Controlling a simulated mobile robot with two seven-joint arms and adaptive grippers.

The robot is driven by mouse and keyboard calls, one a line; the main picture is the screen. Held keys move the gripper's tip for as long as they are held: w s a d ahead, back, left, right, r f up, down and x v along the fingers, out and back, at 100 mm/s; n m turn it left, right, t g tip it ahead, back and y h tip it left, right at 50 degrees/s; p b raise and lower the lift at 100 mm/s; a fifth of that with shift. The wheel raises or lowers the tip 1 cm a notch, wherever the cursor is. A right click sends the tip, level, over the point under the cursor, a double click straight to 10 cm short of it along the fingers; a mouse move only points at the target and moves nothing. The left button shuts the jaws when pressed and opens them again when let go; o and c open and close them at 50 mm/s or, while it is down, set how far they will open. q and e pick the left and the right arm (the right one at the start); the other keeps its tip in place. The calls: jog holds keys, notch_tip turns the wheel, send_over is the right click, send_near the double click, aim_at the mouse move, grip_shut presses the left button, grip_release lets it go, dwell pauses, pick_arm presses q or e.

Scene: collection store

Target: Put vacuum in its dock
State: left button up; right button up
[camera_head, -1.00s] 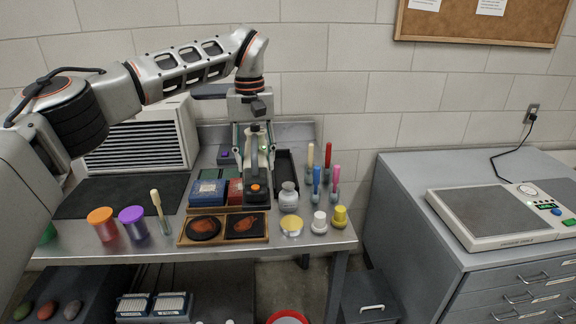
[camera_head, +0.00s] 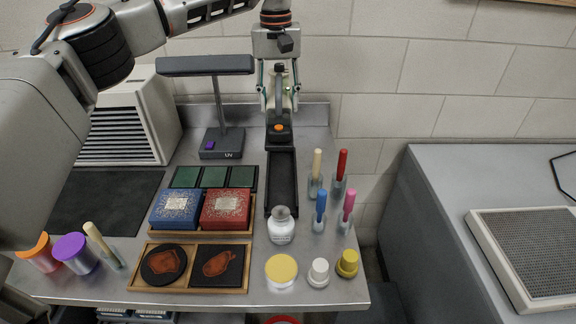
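The vacuum (camera_head: 280,131), a dark grey hand-held body with an orange button and a lighter upper part, is upright at the back of the bench. My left gripper (camera_head: 279,92) comes down from above with its fingers on either side of the vacuum's upper part, and is shut on it. A long black tray (camera_head: 282,185), which looks like the dock, lies directly in front of and below the vacuum. The vacuum overlaps the tray's far end in the picture; I cannot tell whether they touch. My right gripper is not in view.
A UV lamp (camera_head: 219,143) stands left of the vacuum. Blue (camera_head: 176,209) and red (camera_head: 225,209) boxes are left of the tray. A jar (camera_head: 281,228) stands at its near end. Several brushes (camera_head: 321,205) stand to its right. A grey cabinet (camera_head: 440,200) is farther right.

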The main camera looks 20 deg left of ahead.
pick_arm(q)
jog(key=shift+w, duration=0.3)
jog(key=shift+f, duration=0.35)
notch_tip(320, 180, down, 15)
jog(key=shift+r, duration=0.1)
jog(key=shift+f, duration=0.35)
notch_tip(320, 180, down, 4)
jog(key=shift+r, duration=0.25)
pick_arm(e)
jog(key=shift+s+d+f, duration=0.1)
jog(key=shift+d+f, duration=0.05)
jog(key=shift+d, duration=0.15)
